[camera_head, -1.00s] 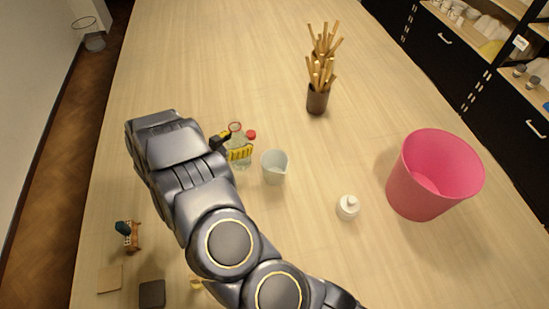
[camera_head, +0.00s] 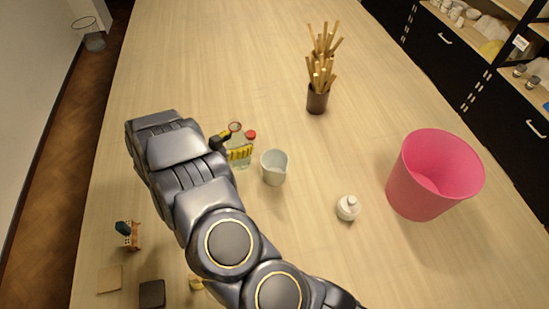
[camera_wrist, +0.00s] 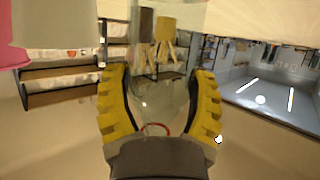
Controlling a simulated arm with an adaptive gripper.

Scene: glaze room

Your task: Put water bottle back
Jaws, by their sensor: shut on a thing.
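The water bottle (camera_head: 241,160) is clear and see-through, on the left half of the table in the head view, partly hidden by my gripper. My gripper (camera_head: 239,153) has yellow ridged fingers and is shut on it. In the wrist view the fingers sit on both sides of the clear bottle (camera_wrist: 155,95), with a red ring low between them. A round reddish rim and a small red cap (camera_head: 251,134) show just beyond the gripper in the head view. I cannot tell whether the bottle's base touches the table.
A pale beaker (camera_head: 274,167) stands close to the right of the bottle. Farther right are a small white bottle (camera_head: 347,208) and a pink bucket (camera_head: 433,176). A brown pot (camera_head: 317,101) of wooden sticks stands farther back. Small items lie at lower left.

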